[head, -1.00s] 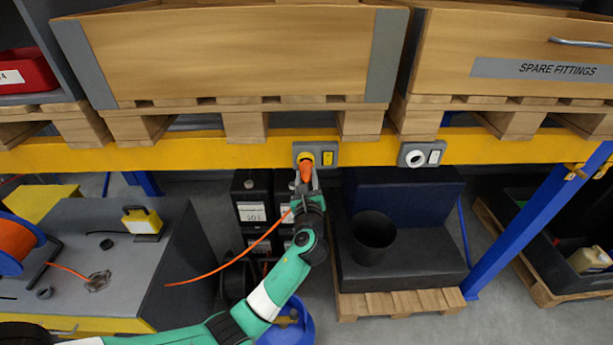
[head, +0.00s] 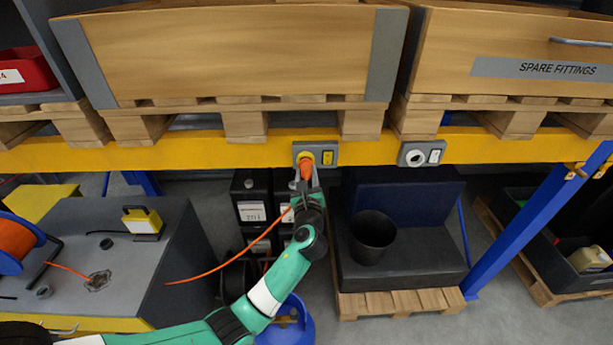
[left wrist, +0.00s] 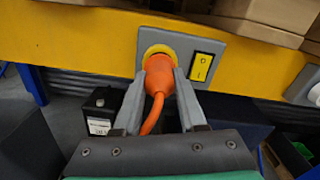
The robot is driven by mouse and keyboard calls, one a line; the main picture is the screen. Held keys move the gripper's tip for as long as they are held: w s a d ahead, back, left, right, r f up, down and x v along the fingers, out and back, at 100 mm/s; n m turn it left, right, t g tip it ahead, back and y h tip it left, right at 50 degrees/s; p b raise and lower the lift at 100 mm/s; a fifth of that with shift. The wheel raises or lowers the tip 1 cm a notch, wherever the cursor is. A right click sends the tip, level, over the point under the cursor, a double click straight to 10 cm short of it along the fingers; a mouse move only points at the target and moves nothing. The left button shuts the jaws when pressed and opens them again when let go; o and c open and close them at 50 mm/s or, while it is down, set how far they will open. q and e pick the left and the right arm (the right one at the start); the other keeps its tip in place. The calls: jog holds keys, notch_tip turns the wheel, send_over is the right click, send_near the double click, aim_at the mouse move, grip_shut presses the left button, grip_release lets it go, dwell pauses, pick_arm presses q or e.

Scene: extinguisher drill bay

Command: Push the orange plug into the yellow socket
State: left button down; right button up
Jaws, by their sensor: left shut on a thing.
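The orange plug (left wrist: 159,75) is between the fingers of my left gripper (head: 306,182), which is shut on it. In the left wrist view my left gripper (left wrist: 161,95) has one finger on each side of the plug. The plug's front end is at the yellow socket (left wrist: 158,51), lined up with it, and covers most of its opening. How deep it sits cannot be told. In the head view the plug (head: 306,172) hides the lower part of the yellow socket (head: 304,156). My right gripper is not in view.
A yellow switch (left wrist: 203,67) sits right of the socket on the same grey plate. A white socket (head: 415,158) is further right on the yellow beam (head: 200,150). The orange cable (head: 225,265) trails down left. A black bucket (head: 372,240) stands below right.

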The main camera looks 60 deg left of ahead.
pick_arm(q)
jog(key=shift+w+a, duration=0.25)
jog(key=shift+a, duration=0.3)
dwell(0.7)
jog(key=shift+c, duration=2)
grip_release()
jog(key=shift+a, duration=0.1)
jog(key=shift+p+v, duration=0.8)
jog(key=shift+v, duration=0.25)
jog(key=shift+p+v, duration=1.4)
jog(key=shift+v, duration=1)
jog(key=shift+p+v, duration=0.75)
jog(key=shift+v, duration=0.35)
jog(key=shift+r, duration=0.1)
